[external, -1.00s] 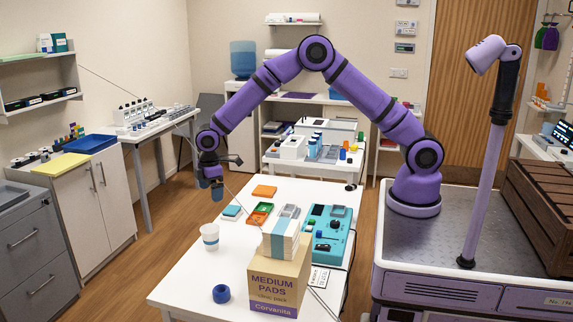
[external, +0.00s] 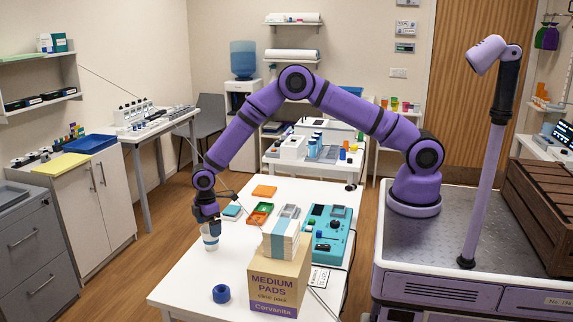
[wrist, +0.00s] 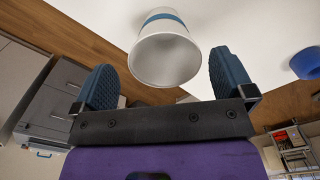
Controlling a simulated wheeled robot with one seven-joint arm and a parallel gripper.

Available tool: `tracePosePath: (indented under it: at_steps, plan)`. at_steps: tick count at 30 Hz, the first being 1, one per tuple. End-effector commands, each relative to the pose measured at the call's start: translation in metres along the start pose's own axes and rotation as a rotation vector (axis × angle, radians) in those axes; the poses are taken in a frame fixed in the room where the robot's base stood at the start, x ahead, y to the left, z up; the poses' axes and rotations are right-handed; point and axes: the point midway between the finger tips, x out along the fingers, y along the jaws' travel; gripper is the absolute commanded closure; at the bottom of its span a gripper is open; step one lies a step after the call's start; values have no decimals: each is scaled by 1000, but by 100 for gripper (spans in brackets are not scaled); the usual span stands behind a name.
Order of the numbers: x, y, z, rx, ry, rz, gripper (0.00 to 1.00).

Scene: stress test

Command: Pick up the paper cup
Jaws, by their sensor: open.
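The paper cup (external: 210,241) is white with a blue band and stands upright on the left part of the white table (external: 186,277). My gripper (external: 208,222) is just above it in the external view and partly covers its top. In the wrist view the cup (wrist: 165,55) shows its open, empty mouth between and a little beyond the two blue ridged fingers (wrist: 166,82). The fingers are open, one on each side, with a gap to the cup. I cannot tell whether the fingertips reach below its rim.
A cardboard box of medium pads (external: 277,285) with a stack on top stands to the right. A blue tape roll (external: 221,293) lies in front. Small trays (external: 260,213) and a teal device (external: 325,235) are behind and to the right. The table's left edge is close to the cup.

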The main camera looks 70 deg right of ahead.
Motion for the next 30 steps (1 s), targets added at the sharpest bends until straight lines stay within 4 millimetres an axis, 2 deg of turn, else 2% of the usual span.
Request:
tracePosePath:
  at_steps: [9,16,17,23,30]
  plan:
    - [42,-5,1,-1,-1,-1,0]
    - [44,-5,1,-1,0,0,0]
    - [44,-5,1,-1,0,0,2]
    - [44,-5,1,0,0,0,48]
    - [44,-5,1,0,0,0,50]
